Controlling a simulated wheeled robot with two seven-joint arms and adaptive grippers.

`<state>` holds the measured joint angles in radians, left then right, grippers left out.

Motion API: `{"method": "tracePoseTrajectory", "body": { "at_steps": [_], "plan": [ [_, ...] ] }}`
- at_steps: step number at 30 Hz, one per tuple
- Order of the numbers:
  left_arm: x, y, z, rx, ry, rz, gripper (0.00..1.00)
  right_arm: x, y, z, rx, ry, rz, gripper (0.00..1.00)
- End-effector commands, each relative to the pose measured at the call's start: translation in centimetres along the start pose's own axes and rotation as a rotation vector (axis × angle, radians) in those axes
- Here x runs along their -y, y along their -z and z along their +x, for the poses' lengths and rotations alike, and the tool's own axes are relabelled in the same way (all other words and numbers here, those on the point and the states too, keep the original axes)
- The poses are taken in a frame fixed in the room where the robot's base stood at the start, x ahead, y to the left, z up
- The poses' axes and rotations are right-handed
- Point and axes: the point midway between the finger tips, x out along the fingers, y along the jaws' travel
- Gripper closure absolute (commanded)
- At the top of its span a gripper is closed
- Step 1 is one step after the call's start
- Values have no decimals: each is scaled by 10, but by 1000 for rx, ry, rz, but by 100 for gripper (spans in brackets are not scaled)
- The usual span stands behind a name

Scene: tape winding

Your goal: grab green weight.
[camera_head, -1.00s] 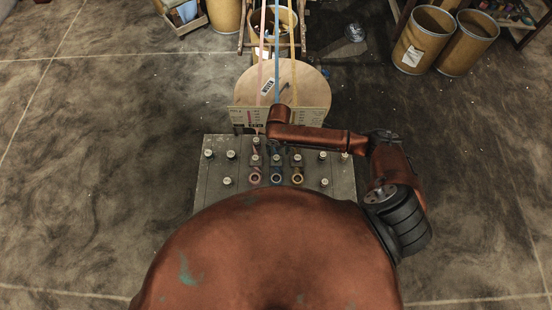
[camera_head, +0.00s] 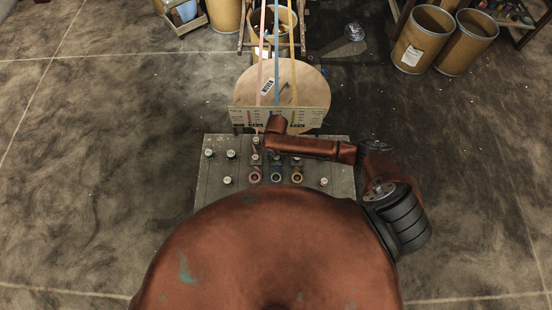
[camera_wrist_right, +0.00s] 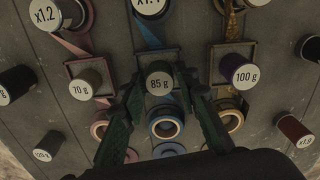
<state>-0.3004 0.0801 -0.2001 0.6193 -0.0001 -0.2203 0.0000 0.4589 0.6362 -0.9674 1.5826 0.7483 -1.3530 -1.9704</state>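My right gripper (camera_wrist_right: 161,88) is open in the right wrist view. Its two green fingers stand on either side of a dark weight labelled 85 g (camera_wrist_right: 159,84), with visible gaps. A dark olive weight labelled 70 g (camera_wrist_right: 84,84) is left of the fingers, and a purple weight labelled 100 g (camera_wrist_right: 240,74) is right of them. The dim light makes it hard to tell which weight is green. In the head view my right forearm reaches over the grey board (camera_head: 209,187) and hides some weights. My left gripper is not in view.
Rolls of tape (camera_wrist_right: 165,128) lie close below the weights. Labelled x1.2 (camera_wrist_right: 44,13) and other knobs surround them. A round wooden disc (camera_head: 307,84) with coloured tapes stands behind the board. Cardboard drums (camera_head: 422,40) are at the back right. Open floor lies on both sides.

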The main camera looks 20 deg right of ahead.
Motion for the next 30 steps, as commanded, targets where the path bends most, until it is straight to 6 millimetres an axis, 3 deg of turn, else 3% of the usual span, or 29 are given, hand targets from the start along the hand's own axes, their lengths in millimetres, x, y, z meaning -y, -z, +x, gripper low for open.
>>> {"method": "tracePoseTrajectory", "body": {
  "at_steps": [12, 23, 30],
  "plan": [
    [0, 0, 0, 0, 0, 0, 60, 0, 0, 0, 0, 0, 0, 100],
    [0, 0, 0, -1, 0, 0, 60, 0, -1, -5, 1, -1, -1, 100],
    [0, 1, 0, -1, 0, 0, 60, -1, 2, -37, 2, -2, -4, 100]
  ]
}}
